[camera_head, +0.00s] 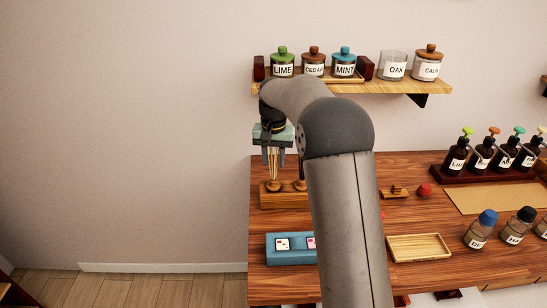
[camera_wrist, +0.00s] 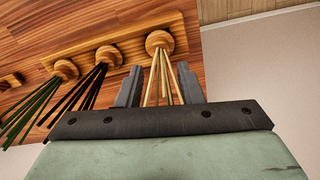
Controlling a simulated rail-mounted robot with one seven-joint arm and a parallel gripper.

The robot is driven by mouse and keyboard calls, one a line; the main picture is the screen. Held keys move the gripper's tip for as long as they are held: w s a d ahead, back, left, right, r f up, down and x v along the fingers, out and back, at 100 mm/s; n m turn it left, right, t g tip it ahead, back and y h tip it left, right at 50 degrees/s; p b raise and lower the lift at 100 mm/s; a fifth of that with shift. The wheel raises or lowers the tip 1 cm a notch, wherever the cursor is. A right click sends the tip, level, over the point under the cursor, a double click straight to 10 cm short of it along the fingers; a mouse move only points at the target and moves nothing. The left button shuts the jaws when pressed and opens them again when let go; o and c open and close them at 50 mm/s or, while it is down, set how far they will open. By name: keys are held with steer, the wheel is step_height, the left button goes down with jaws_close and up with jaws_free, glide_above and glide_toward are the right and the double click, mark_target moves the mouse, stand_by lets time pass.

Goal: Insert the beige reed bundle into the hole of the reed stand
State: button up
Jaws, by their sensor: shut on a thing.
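My gripper (camera_head: 273,157) is shut on the beige reed bundle (camera_head: 272,167), above the left end of the wooden reed stand (camera_head: 268,200) in the head view. In the wrist view the thin beige reeds (camera_wrist: 161,80) run between the two grey fingers (camera_wrist: 160,88). Their lower ends converge at the top of the end knob of the stand (camera_wrist: 158,40). They appear to be at its hole; I cannot tell how deep they sit.
Black reeds (camera_wrist: 92,82) stand in the neighbouring knob and green reeds (camera_wrist: 35,110) further left. A blue tray (camera_head: 291,257) is in front of the stand. A shelf (camera_head: 400,87) with jars is above. A wooden tray (camera_head: 420,248) is to the right.

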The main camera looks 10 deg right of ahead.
steer(key=shift+f, duration=0.25)
steer(key=o, duration=1.2)
steer(key=shift+c, duration=0.2)
step_height(320, 180, up, 17)
steer(key=s+f+n, duration=0.1)
steer(key=s+f, duration=0.4)
steer(key=s, duration=0.7)
steer(key=s+f+n, duration=0.1)
steer(key=s+f, duration=0.5)
steer(key=s, duration=0.7)
steer(key=s+f+n, duration=0.1)
steer(key=s+f, duration=0.5)
steer(key=s, duration=0.7)
steer(key=shift+n+t, duration=0.4)
